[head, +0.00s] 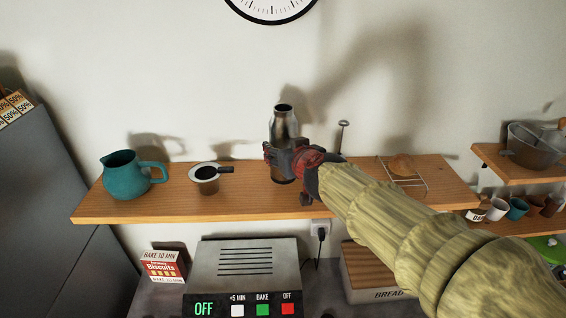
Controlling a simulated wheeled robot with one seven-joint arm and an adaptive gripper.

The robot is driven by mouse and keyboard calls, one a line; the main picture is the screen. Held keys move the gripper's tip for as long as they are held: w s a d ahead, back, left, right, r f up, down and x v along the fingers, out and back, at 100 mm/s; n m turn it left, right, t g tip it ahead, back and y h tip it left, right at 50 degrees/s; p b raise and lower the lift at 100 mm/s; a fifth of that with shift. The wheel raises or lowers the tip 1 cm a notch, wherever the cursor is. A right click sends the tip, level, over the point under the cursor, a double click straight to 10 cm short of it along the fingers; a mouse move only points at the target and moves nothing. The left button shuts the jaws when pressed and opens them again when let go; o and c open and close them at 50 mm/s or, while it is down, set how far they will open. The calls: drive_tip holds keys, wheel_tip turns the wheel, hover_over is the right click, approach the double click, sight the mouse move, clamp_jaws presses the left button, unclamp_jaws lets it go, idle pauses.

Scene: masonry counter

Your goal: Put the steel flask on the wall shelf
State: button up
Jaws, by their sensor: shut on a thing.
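The steel flask (285,123) is a shiny metal bottle with a dark open mouth. It stands upright at the middle of the wall shelf (240,205) in the head view. My gripper (284,163) is shut around its lower body, reaching in from the right.
On the shelf, a teal jug (127,176) and a small metal pot (206,178) stand left of the flask. A wire rack (408,181) with a brown round item lies to the right. A toaster oven (246,268), biscuit box (163,264) and bread box (372,272) are below.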

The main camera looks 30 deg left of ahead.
drive_tip(key=shift+a+f+b, duration=0.15)
drive_tip(key=shift+f+b, duration=0.5)
drive_tip(key=shift+f, duration=1)
drive_tip(key=shift+f, duration=0.2)
drive_tip(key=o, duration=1.7)
